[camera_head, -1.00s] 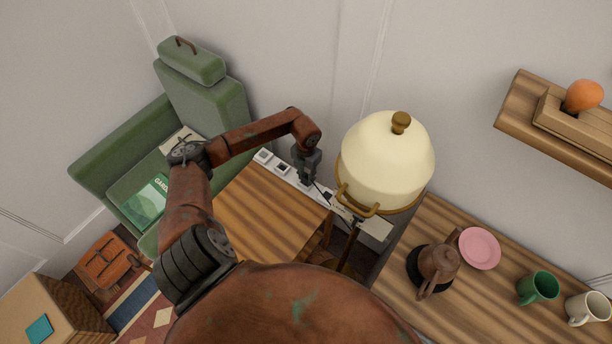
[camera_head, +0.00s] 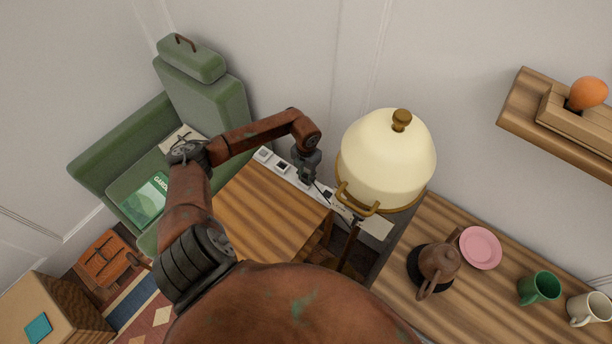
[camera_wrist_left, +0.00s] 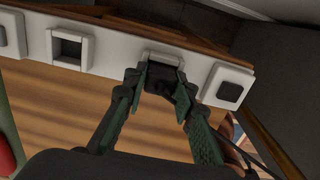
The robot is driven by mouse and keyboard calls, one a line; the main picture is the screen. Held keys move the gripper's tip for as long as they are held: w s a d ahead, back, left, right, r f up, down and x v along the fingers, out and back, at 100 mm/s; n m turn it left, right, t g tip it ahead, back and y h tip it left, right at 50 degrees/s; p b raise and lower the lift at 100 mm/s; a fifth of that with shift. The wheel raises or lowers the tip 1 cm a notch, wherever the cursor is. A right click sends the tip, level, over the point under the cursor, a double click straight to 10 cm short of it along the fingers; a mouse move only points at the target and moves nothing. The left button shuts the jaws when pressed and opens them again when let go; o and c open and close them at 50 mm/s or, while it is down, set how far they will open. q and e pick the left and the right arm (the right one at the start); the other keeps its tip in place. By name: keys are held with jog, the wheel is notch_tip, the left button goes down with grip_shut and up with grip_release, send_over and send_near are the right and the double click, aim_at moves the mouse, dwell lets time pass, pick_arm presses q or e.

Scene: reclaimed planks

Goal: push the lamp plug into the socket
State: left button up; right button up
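The black lamp plug (camera_wrist_left: 161,79) is between the fingertips of my left gripper (camera_wrist_left: 160,88), which is closed on its sides. The plug is at a white socket (camera_wrist_left: 163,57) on the white strip; the fingers and plug hide most of its opening, so I cannot tell how deep it sits. A thin dark cord (camera_wrist_left: 236,150) shows at the lower right of the wrist view. In the head view, my left gripper (camera_head: 304,176) points down at the socket strip (camera_head: 284,170). The lamp (camera_head: 386,160) has a cream shade and stands right of it. My right gripper is out of view.
An open square socket (camera_wrist_left: 70,48) is left of the plug, and a dark-filled socket (camera_wrist_left: 230,90) is right. A wooden table (camera_head: 265,215) is below the strip. A sideboard (camera_head: 480,290) holds a brown teapot (camera_head: 439,264), pink plate (camera_head: 480,248) and mugs. A green armchair (camera_head: 120,150) stands left.

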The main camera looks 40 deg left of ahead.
pick_arm(q)
jog(key=o, duration=0.5)
notch_tip(320, 180, up, 12)
dwell(0.5)
